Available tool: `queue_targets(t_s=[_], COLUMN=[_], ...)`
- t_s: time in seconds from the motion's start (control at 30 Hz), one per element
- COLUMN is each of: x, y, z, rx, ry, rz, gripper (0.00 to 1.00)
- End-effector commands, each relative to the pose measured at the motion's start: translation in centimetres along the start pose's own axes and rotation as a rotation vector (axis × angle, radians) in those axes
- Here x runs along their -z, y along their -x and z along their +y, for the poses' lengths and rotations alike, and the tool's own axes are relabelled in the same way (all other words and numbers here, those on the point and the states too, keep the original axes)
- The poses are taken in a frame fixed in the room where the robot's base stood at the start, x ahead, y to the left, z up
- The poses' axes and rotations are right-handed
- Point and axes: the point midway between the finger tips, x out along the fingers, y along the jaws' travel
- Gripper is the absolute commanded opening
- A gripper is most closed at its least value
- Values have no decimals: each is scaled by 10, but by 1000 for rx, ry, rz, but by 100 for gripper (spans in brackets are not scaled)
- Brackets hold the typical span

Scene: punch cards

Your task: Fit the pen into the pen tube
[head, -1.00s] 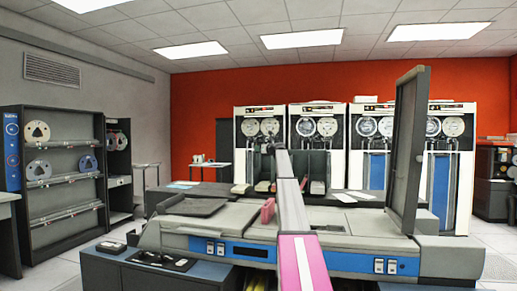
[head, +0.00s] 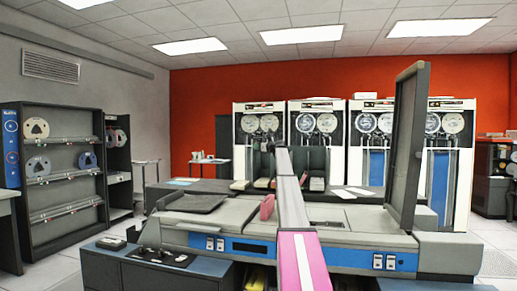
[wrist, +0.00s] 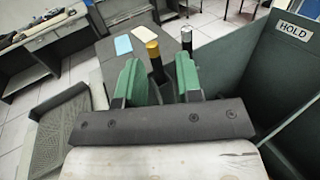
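In the wrist view my gripper (wrist: 158,82) has two green fingers, spread apart. A black rod with a gold top (wrist: 153,50) stands roughly upright in the gap between them, nearer the left finger; I see no clear grip on it. A second dark rod with a silver top (wrist: 187,38) stands behind the right finger, its lower part hidden. I cannot tell for sure which of these is the pen, and I cannot make out the pen tube. In the head view my arm reaches away over the machine, and the fingers cannot be made out.
A tall dark green bin marked HOLD (wrist: 292,35) stands close on the right in the wrist view. A blue card (wrist: 123,45) and a cream card (wrist: 145,31) lie on a dark surface beyond the fingers. A dark upright panel (head: 408,150) rises right of my arm.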

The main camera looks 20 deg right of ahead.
Motion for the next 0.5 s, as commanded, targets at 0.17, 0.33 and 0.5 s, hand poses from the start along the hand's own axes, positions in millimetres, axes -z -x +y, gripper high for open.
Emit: queue_targets(t_s=[0.17, 0.33, 0.5], x=[0, 1, 1], y=[8, 30, 63], z=[4, 4, 2], rx=[-7, -3, -1], ry=[-1, -1, 0], rz=[0, 0, 0], gripper=[39, 39, 39])
